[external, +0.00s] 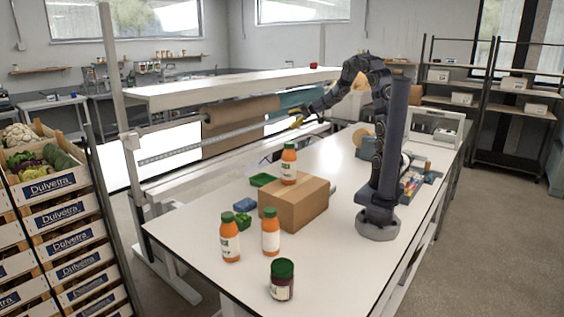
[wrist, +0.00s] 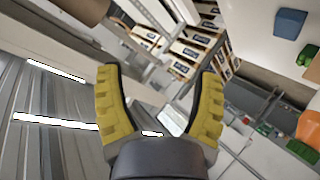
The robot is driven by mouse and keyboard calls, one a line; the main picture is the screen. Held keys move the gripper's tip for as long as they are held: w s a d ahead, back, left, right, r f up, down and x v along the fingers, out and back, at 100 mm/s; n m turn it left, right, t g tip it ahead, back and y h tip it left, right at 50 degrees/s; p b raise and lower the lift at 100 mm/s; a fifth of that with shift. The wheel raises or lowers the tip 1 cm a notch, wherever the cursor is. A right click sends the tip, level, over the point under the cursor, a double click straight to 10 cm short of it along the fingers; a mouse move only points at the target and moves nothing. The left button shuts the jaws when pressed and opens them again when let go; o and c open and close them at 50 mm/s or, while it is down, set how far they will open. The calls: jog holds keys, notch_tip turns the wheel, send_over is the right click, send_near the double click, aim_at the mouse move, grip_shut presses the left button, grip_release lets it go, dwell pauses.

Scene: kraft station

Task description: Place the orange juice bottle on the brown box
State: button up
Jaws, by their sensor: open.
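An orange juice bottle with a green cap (external: 289,164) stands upright on top of the brown box (external: 296,207). Two more orange bottles stand on the white table in front of the box: a left one (external: 230,238) and a right one (external: 270,232). My gripper (external: 297,120) is raised behind the box, apart from it and from all the bottles. In the wrist view its two yellow fingers (wrist: 158,85) are spread wide with nothing between them. An orange bottle (wrist: 309,124) shows partly at the right edge of the wrist view; I cannot tell which one.
A jar with a dark green lid (external: 282,280) stands near the table's front edge. A blue block (external: 245,205), a small green item (external: 242,221) and a green tray (external: 263,180) lie left of the box. Stacked crates (external: 62,213) stand at far left. The table's front right is clear.

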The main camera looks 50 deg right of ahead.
jog(key=s+d+r+m+h, duration=0.1)
jog(key=d+r+m+h, duration=0.3)
jog(key=h, duration=0.2)
jog(key=s+m+g+h, duration=0.3)
jog(key=s+m+g, duration=0.15)
jog(key=s, duration=0.65)
jog(key=s+a+f+m+g+y, duration=0.1)
jog(key=s+a, duration=0.3)
jog(key=s, duration=0.4)
jog(key=s+a+f+m+g+y, duration=0.1)
jog(key=s+a+g, duration=0.3)
jog(key=s, duration=0.4)
jog(key=s+a+f+m+g+y, duration=0.1)
jog(key=s+a+g+y, duration=0.1)
jog(key=s+a, duration=0.3)
jog(key=s+g, duration=0.1)
jog(key=s, duration=0.1)
jog(key=shift+s+a+f+y, duration=0.25)
jog(key=shift+s+a+y, duration=0.05)
jog(key=shift+s, duration=0.1)
